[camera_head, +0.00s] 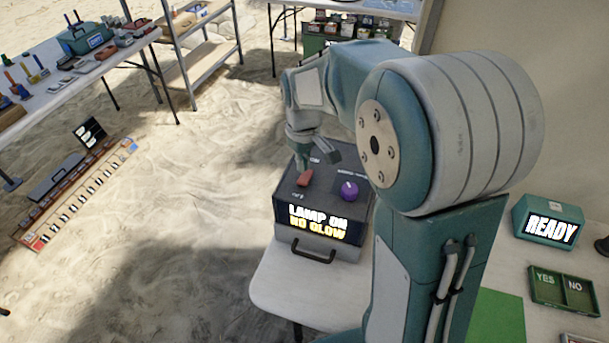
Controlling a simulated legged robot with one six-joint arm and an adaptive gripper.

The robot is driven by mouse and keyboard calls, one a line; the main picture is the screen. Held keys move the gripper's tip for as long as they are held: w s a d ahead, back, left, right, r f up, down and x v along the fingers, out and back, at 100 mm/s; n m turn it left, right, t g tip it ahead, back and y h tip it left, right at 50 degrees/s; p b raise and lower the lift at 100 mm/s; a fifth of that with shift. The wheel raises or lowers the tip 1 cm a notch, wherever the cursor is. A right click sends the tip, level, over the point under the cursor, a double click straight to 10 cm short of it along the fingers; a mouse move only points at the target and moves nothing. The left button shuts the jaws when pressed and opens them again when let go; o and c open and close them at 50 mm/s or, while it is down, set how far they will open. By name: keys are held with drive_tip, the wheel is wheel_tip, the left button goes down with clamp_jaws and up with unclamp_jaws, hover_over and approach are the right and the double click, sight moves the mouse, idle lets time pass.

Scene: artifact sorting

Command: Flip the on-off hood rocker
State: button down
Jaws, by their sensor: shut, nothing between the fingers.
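The hood (320,252) is a dark box with a pale base and a black front handle, on the corner of a white table. Its front display reads "LAMP ON / NO GLOW". A small red rocker (304,179) sits on the left of its top face. My gripper (303,166) is shut and empty, pointing down right at the rocker from behind. I cannot tell whether the fingertips touch it. A purple knob (348,190) is to the right of the rocker.
My arm hides much of the white table (285,298). At the right are a teal "READY" display (550,228), a green YES/NO tray (563,290) and a green mat (497,318). A tool table (60,95) stands at the upper left. Open sand lies left of the hood.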

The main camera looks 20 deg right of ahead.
sight(303, 179)
drive_tip(key=shift+f, duration=1.8)
idle(1.0)
drive_tip(key=shift+r, duration=3.55)
drive_tip(key=shift+s+r, duration=0.1)
drive_tip(key=s+r+m+t, duration=0.2)
drive_tip(key=s+r, duration=0.1)
drive_tip(key=s, duration=0.7)
drive_tip(key=s+r+m+t, duration=0.2)
drive_tip(key=s+r+t, duration=0.1)
drive_tip(key=s, duration=0.7)
drive_tip(key=shift+s+r+m+t, duration=0.3)
drive_tip(key=shift+s+m, duration=0.05)
drive_tip(key=shift+m, duration=0.05)
